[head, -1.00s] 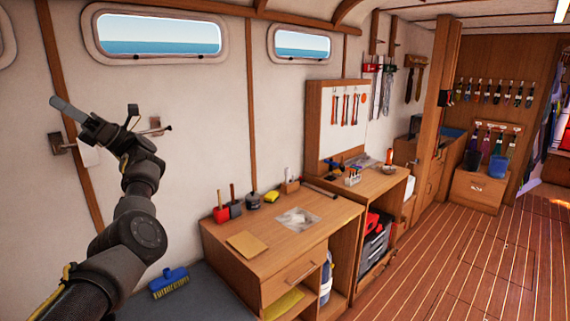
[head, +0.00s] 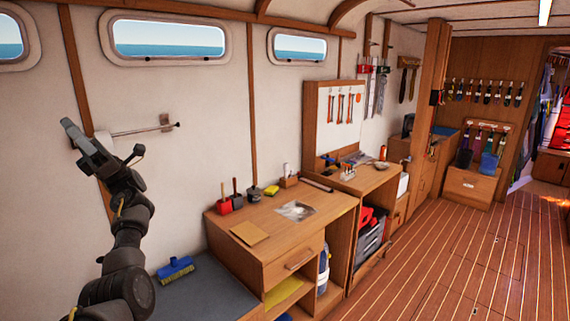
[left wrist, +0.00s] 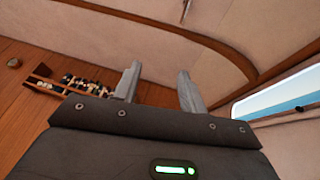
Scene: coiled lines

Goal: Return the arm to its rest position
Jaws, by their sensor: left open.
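My left arm rises from the lower left in the head view, with its left gripper (head: 84,148) raised in front of the white wall. In the left wrist view the two grey fingers of the left gripper (left wrist: 158,88) stand apart with nothing between them. Part of a wall-mounted rail (head: 145,130) shows just to the right of the gripper. I cannot tell whether they touch. My right gripper is in neither view.
A wooden workbench (head: 262,235) stands right of the arm, with a brown sheet (head: 249,233) and red and dark pots on it. A blue brush (head: 175,268) lies on a grey surface (head: 210,290). The plank floor (head: 450,260) at right is clear.

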